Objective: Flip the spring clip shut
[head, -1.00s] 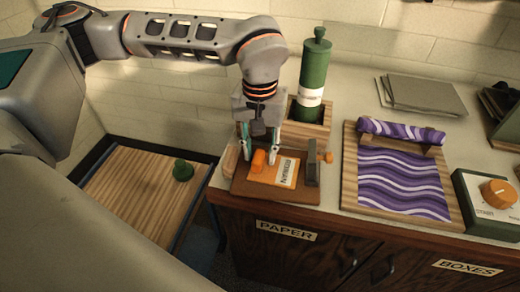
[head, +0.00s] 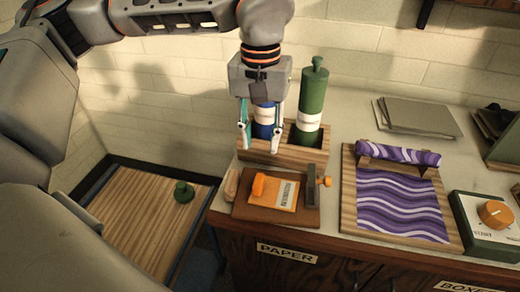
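A brown board (head: 301,219) lies on the counter near its front edge. A grey upright piece with an orange knob (head: 327,182) stands at the board's right end. I cannot tell which part is the spring clip itself. My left gripper (head: 260,138) is open, with its fingers pointing down above and behind the board. My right gripper is not in view.
A wooden rack (head: 283,156) behind the board holds the blue bottle and a green bottle (head: 311,105). To the right are a purple wavy mat on a wooden tray (head: 346,206), grey sheets (head: 418,118) and a dial box (head: 480,226). A lower wooden platform (head: 130,210) lies left.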

